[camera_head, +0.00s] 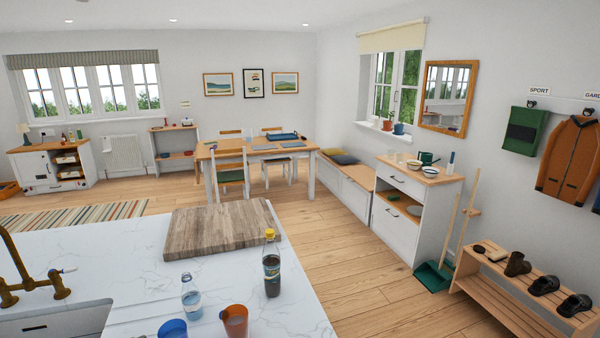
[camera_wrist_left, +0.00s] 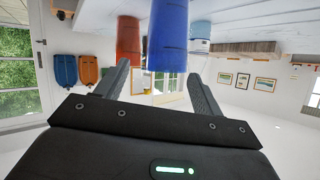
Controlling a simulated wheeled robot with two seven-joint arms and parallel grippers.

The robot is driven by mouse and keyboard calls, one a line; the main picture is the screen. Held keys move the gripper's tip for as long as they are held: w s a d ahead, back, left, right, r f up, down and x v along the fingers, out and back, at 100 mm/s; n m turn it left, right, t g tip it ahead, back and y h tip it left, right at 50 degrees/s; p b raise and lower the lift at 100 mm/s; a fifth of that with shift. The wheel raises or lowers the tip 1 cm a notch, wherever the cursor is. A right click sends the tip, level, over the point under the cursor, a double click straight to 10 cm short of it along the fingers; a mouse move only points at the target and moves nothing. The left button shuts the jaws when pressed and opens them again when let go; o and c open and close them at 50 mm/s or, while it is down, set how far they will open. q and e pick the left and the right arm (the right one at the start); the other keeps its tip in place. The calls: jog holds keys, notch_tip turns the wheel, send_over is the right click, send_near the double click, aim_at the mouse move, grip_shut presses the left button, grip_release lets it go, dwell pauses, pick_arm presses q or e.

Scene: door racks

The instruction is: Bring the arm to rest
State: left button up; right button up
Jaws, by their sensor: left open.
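My left gripper (camera_wrist_left: 158,72) shows in the left wrist view with its two dark fingers spread apart. That view is upside down. A blue cup (camera_wrist_left: 168,35) appears beyond the fingertips, roughly between them, and an orange cup (camera_wrist_left: 130,38) is beside it. I see nothing held between the fingers, but cannot judge the gap to the cups. In the head view the blue cup (camera_head: 173,328) and orange cup (camera_head: 234,320) stand at the front edge of the picture on the white counter (camera_head: 110,262). Neither gripper shows in the head view.
A water bottle (camera_head: 191,297), a dark bottle with a yellow cap (camera_head: 271,265) and a wooden board (camera_head: 221,229) are on the counter. A brass tap (camera_head: 28,285) and sink (camera_head: 55,324) are at left. Wooden floor (camera_head: 345,262) is clear right of the counter; a shoe rack (camera_head: 520,290) stands beyond.

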pick_arm(q)
jog(key=s+d+f+n+y, duration=0.3)
jog(key=s+d+f+y, duration=0.2)
jog(key=s+d+f, duration=0.25)
jog(key=s+d+f+n+g+y, duration=0.1)
jog(key=s+d+n+g, duration=0.2)
jog(key=s, duration=0.7)
jog(key=s+d+f+g, duration=0.1)
jog(key=s+d+g, duration=0.3)
jog(key=s, duration=0.6)
notch_tip(320, 180, down, 34)
jog(key=s+g+b, duration=0.2)
jog(key=b, duration=0.5)
jog(key=s+a+f+b, duration=0.1)
jog(key=s+f+b, duration=0.1)
jog(key=s+f, duration=0.5)
jog(key=s+a+f+g+b, duration=0.1)
jog(key=s+a+f+b, duration=0.1)
jog(key=s+f, duration=0.6)
notch_tip(320, 180, down, 4)
jog(key=shift+s+a+f+y, duration=0.1)
jog(key=shift+s+a+y, duration=0.1)
jog(key=shift+a+y, duration=0.1)
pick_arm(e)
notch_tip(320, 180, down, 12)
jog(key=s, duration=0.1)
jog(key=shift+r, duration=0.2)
